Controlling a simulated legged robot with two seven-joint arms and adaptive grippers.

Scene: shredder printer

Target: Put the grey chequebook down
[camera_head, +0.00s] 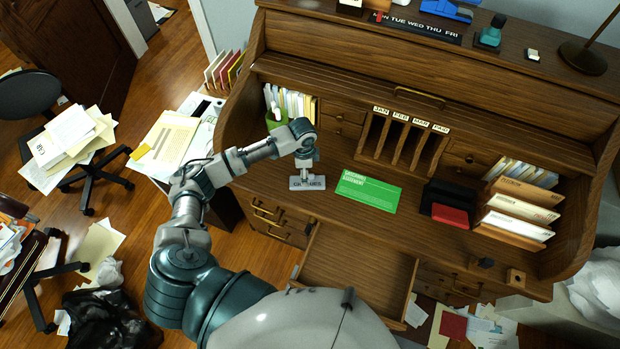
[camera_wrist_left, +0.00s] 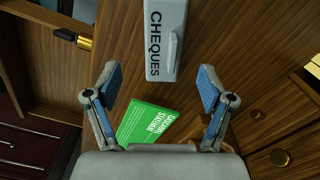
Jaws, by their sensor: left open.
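The grey chequebook (camera_head: 318,184) lies flat on the desk top, left of the green statement. In the left wrist view the chequebook (camera_wrist_left: 166,45) shows its "CHEQUES" lettering and a pale pen-like strip on its cover. My left gripper (camera_head: 306,168) is over the chequebook in the head view and hides part of it. In the left wrist view the left gripper (camera_wrist_left: 159,82) has its two blue-padded fingers wide apart with nothing between the pads. The chequebook lies beyond the fingertips there, apart from both. My right gripper is not in view.
A green statement (camera_head: 368,191) lies right of the chequebook; it also shows in the left wrist view (camera_wrist_left: 158,126). A black and red pad (camera_head: 448,215), letter slots (camera_head: 402,142) and a green pen cup (camera_head: 276,120) stand around. An open drawer (camera_head: 358,262) juts out in front.

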